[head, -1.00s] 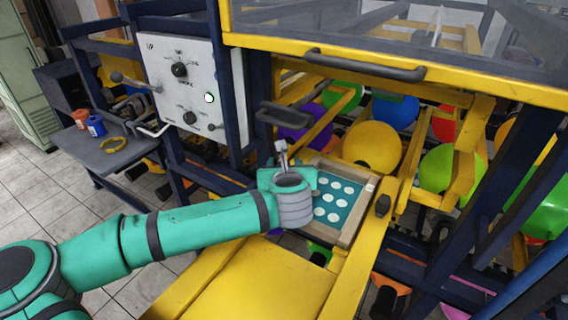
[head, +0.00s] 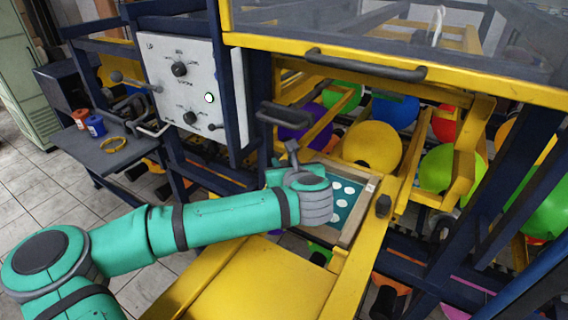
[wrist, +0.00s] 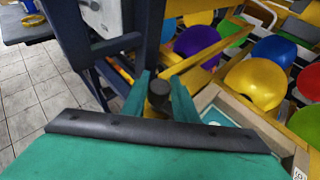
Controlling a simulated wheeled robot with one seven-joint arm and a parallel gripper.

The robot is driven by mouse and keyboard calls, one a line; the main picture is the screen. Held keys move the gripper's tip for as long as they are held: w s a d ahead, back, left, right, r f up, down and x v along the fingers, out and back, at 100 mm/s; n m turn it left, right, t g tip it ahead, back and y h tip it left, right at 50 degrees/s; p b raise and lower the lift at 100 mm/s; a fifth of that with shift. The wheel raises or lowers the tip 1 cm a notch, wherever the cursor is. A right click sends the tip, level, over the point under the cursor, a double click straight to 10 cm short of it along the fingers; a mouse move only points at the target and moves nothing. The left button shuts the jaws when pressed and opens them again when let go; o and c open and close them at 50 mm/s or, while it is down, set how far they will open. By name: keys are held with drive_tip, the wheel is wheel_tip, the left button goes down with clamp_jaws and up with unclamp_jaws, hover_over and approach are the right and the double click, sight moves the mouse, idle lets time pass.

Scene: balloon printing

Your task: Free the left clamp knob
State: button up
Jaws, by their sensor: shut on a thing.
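In the wrist view, the black left clamp knob (wrist: 158,94) stands between the two teal fingers of my gripper (wrist: 158,84), which is shut on it. In the head view, my gripper (head: 279,175) is at the left side of the wooden print frame (head: 357,219). The dark right clamp knob (head: 383,205) shows on the yellow rail to the right of the frame.
A yellow machine beam (head: 366,251) runs close on the right. A dark handle (head: 283,116) and a white control panel (head: 184,80) stand behind and left of my gripper. Several balloons, one yellow (head: 372,146), hang beyond. A side table (head: 107,157) holds small pots.

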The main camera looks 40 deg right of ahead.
drive_tip(key=n+y, duration=0.1)
drive_tip(key=y, duration=0.1)
drive_tip(key=n+t+y, duration=0.1)
drive_tip(key=n+y, duration=0.1)
drive_tip(key=shift+d+n, duration=0.2)
drive_tip(key=shift+n, duration=0.1)
drive_tip(key=n+y, duration=0.2)
drive_tip(key=y, duration=0.1)
drive_tip(key=n+y, duration=0.2)
drive_tip(key=shift+a+r, duration=0.15)
drive_tip(key=shift+r, duration=0.1)
drive_tip(key=n+g+y, duration=0.1)
drive_tip(key=n+y, duration=0.2)
drive_tip(key=shift+g, duration=0.3)
drive_tip(key=n+g+y, duration=0.1)
drive_tip(key=n, duration=0.1)
drive_tip(key=n+g+y, duration=0.1)
drive_tip(key=n+y, duration=0.1)
drive_tip(key=shift+w+f+g+y, duration=0.1)
drive_tip(key=shift+f+g+y, duration=0.05)
drive_tip(key=shift+g+y, duration=0.15)
drive_tip(key=shift+s+f+n+g+y, duration=0.1)
drive_tip(key=shift+s+n+g+y, duration=0.1)
drive_tip(key=shift+n+g+y, duration=0.4)
drive_tip(key=shift+f+g, duration=0.1)
drive_tip(key=shift+g, duration=0.2)
drive_tip(key=o, duration=1.1)
drive_tip(key=shift+w, duration=0.1)
drive_tip(key=shift+c, duration=0.2)
